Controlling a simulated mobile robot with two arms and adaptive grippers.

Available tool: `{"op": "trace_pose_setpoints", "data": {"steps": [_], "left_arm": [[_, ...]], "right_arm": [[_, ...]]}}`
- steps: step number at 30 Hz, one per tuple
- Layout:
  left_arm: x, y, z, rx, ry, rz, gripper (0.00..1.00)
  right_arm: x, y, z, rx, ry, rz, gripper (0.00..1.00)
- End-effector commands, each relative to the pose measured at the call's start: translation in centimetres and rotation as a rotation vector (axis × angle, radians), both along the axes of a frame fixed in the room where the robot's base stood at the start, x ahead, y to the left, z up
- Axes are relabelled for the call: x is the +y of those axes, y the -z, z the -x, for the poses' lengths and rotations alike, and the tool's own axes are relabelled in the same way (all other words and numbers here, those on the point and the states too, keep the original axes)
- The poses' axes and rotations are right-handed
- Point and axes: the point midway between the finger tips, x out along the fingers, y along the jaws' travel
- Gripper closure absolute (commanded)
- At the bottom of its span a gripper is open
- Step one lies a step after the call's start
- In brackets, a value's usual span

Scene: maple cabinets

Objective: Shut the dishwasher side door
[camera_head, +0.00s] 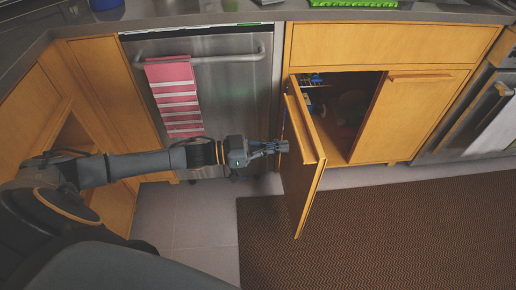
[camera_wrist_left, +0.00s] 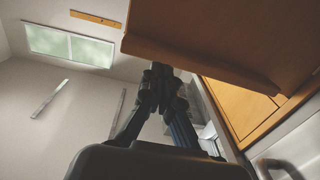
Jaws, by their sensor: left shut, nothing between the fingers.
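The wooden cabinet door (camera_head: 306,165) beside the dishwasher (camera_head: 225,88) stands wide open, swung out from its left side into the room. My left gripper (camera_head: 283,146) is shut and empty, with its fingertips at the left, outer side of that door. I cannot tell whether they touch it. In the left wrist view, the closed fingers (camera_wrist_left: 161,72) point up to the lower edge of a wooden panel (camera_wrist_left: 205,45), likely this door. My right gripper is in neither view.
The open cabinet (camera_head: 345,110) is dark inside, with blue items at its upper left. Its right door (camera_head: 405,118) is shut. A red striped towel (camera_head: 174,95) hangs on the dishwasher handle. A brown rug (camera_head: 390,235) covers the floor; open floor lies before the cabinets.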

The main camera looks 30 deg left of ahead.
Motion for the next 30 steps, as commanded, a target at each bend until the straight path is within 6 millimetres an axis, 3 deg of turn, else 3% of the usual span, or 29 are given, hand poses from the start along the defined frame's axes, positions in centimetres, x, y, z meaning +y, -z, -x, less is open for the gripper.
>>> {"op": "trace_pose_setpoints", "data": {"steps": [7, 23, 30], "left_arm": [[-1.9, 0.0, -1.4, 0.0, -0.001, -0.001, 1.0], [-2.4, 0.0, -1.5, 0.001, -0.011, 0.001, 1.0], [-4.4, -0.2, -2.3, 0.004, -0.085, 0.005, 1.0]], "right_arm": [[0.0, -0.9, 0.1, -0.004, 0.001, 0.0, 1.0], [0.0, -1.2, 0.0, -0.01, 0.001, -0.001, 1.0], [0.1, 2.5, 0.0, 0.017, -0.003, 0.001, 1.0]]}}
